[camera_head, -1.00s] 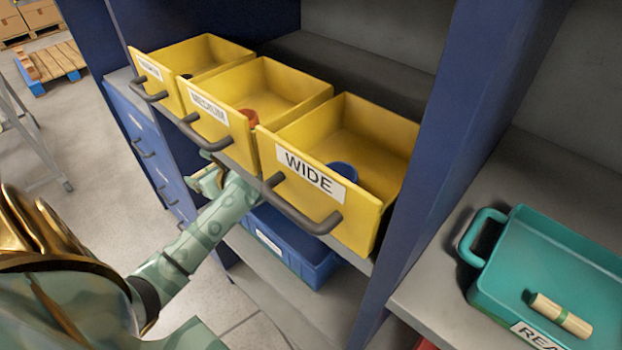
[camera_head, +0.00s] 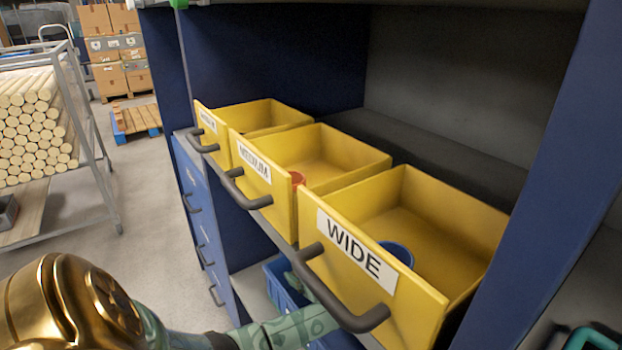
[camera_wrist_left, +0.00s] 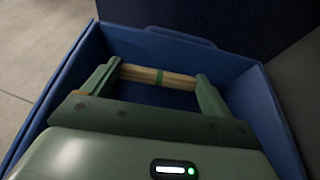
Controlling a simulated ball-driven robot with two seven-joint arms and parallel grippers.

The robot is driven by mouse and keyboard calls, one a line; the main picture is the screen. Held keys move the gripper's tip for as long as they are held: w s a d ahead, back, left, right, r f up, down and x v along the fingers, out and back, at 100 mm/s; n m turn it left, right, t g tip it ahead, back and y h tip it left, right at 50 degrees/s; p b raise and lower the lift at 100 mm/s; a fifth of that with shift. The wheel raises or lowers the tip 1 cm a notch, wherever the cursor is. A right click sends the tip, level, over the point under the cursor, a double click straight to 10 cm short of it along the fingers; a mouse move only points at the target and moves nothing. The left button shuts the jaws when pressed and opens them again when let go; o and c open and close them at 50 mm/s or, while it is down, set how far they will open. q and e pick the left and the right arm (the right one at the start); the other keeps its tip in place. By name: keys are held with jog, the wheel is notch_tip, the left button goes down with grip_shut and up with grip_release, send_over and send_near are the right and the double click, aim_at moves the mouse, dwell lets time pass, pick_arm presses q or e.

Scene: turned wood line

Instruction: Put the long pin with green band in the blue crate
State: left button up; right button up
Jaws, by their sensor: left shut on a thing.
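In the head view the crate (camera_head: 274,288) is on a shelf below the yellow drawers, partly hidden by my left arm and the WIDE drawer. My left gripper is mostly hidden there. My right gripper is not in view.
Three open yellow drawers overhang the crate: the WIDE drawer (camera_head: 440,290), the MEDIUM drawer (camera_head: 262,188) and a third (camera_head: 212,130). Dark handles (camera_head: 345,310) stick out in front. A blue upright (camera_head: 540,150) stands at right. A teal tray's handle (camera_head: 590,336) shows at lower right.

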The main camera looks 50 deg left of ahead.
pick_arm(q)
notch_tip(320, 180, down, 2)
jog(key=shift+a+f+b, duration=0.1)
jog(key=shift+f+b, duration=0.1)
jog(key=shift+b, duration=0.15)
jog(key=shift+f, duration=0.15)
jog(key=shift+s, duration=0.1)
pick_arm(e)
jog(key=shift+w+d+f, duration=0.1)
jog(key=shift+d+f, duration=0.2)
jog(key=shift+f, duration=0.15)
pick_arm(q)
jog(key=shift+f+b, duration=0.45)
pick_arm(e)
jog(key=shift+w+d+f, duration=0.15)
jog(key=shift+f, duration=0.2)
pick_arm(q)
jog(key=o, duration=0.9)
jog(key=shift+c, duration=0.2)
jog(key=shift+s, duration=0.1)
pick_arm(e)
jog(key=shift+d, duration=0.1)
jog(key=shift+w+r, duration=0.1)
